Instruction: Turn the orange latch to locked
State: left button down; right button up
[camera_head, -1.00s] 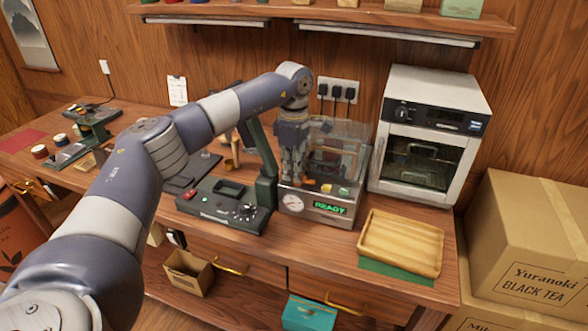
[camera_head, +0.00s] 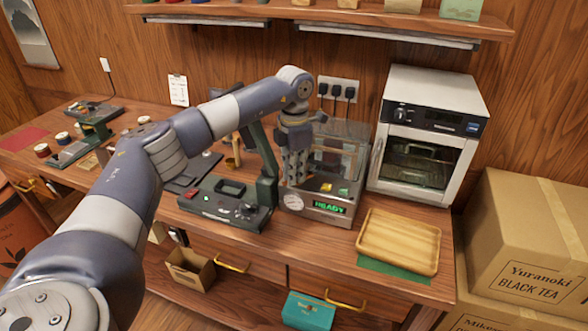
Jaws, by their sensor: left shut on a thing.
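The press machine (camera_head: 325,205) stands on the wooden bench, with a clear cover, a round gauge and a green READY display on its front. My left gripper (camera_head: 296,180) points down at the left part of its top, just above the gauge. It is shut at the spot of the orange latch. The fingers hide the latch, so its angle cannot be read. A yellow button (camera_head: 327,187) and a green button (camera_head: 343,191) show to the right of the fingers. My right gripper is out of view.
A dark green device (camera_head: 225,203) with an upright arm stands close on the left. A white oven (camera_head: 429,135) stands on the right. A wooden tray (camera_head: 399,241) lies at the front right on a green mat. A shelf (camera_head: 340,20) hangs above.

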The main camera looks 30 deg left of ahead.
pick_arm(q)
jog(key=n, duration=0.4)
jog(key=shift+d+r+n+p, duration=0.1)
jog(key=shift+d+n+p, duration=0.1)
jog(key=shift+n+p, duration=0.15)
jog(key=shift+d+n, duration=0.15)
jog(key=shift+n, duration=1.7)
jog(key=c, duration=1.7)
grip_release()
notch_tip(320, 180, up, 12)
